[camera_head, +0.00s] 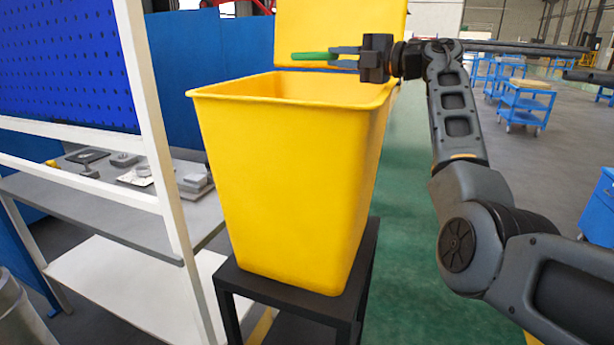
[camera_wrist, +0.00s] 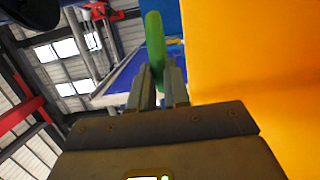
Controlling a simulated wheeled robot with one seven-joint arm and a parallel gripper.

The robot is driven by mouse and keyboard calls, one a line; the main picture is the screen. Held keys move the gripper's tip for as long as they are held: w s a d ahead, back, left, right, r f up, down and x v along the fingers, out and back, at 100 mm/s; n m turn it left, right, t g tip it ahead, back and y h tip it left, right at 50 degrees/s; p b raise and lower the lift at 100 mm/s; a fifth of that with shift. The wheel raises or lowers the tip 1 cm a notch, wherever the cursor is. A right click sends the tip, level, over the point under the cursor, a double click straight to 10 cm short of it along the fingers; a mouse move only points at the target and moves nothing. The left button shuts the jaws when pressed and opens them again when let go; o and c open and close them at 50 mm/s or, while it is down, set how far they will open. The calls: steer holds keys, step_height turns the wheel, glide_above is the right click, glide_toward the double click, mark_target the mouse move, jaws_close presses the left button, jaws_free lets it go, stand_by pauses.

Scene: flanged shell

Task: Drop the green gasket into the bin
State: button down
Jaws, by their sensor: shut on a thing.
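The green gasket (camera_head: 310,56) shows edge-on as a thin green strip in the head view. It also shows in the wrist view (camera_wrist: 154,48), standing out beyond the fingertips. My gripper (camera_head: 344,54) is shut on one end of it. The yellow bin (camera_head: 290,170) stands in the middle of the head view, with its open top facing up. In the head view, my gripper and the gasket appear over the back part of the bin's opening, above the rim. The inside floor of the bin is hidden. In the wrist view, my fingers (camera_wrist: 158,88) are close together around the gasket.
The bin stands on a dark stand (camera_head: 290,290). A yellow panel (camera_head: 340,25) rises behind its rim. A shelf (camera_head: 110,205) with grey metal parts and a blue pegboard (camera_head: 65,60) are at the left. Blue carts (camera_head: 523,100) stand far off at the right.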

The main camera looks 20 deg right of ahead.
steer(key=c, duration=1)
jaws_free()
steer(key=shift+b+v, duration=0.75)
steer(key=shift+v, duration=3.15)
steer(key=shift+d, duration=0.1)
